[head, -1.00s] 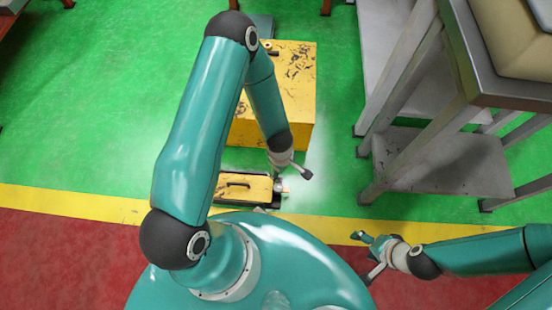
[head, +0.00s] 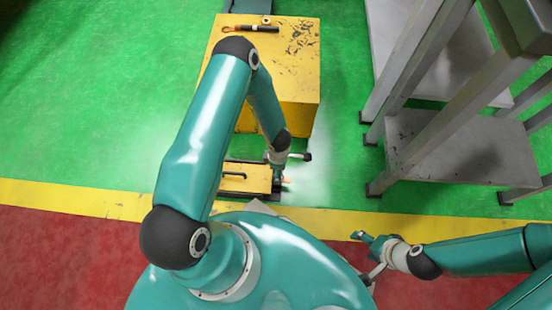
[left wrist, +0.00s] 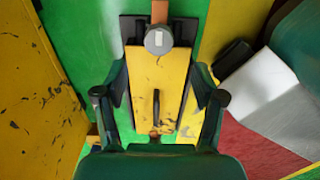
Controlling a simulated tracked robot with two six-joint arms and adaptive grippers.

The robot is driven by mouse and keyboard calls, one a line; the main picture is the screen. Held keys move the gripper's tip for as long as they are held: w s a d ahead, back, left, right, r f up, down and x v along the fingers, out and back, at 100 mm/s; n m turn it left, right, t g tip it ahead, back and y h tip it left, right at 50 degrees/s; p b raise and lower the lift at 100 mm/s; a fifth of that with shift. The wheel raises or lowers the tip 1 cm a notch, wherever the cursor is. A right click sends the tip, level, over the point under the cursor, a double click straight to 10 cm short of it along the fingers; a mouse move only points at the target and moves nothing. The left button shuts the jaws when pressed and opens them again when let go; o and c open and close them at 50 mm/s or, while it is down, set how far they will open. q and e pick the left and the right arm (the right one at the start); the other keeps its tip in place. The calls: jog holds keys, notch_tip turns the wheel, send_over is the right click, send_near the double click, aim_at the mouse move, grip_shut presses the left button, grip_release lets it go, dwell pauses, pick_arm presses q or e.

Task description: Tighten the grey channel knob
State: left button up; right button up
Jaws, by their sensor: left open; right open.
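The grey channel knob (left wrist: 158,40) shows as a round grey cap in the left wrist view, at the upper end of a small yellow unit (left wrist: 143,75) with a black handle. In the head view this yellow unit (head: 240,180) lies low on the floor, and my left arm hides the knob. My left gripper (left wrist: 161,80) is open, its fingers on either side of the yellow unit in the picture; the knob lies beyond the fingertips, with nothing held. I cannot tell whether the fingers touch the unit. My right gripper (head: 366,258) is open and empty at the lower right.
A large yellow box (head: 297,65) stands behind the small unit, with a dark tool (head: 255,28) on top. A grey metal stand (head: 450,150) is at the right. A white-grey block (left wrist: 255,80) shows at the right in the left wrist view. Green floor between box and stand is clear.

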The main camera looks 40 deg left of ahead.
pick_arm(q)
notch_tip(320, 180, down, 8)
jog(key=b, duration=0.2)
jog(key=shift+b, duration=0.3)
jog(key=c, duration=1.1)
jog(key=shift+a, duration=0.35)
jog(key=shift+d, duration=0.4)
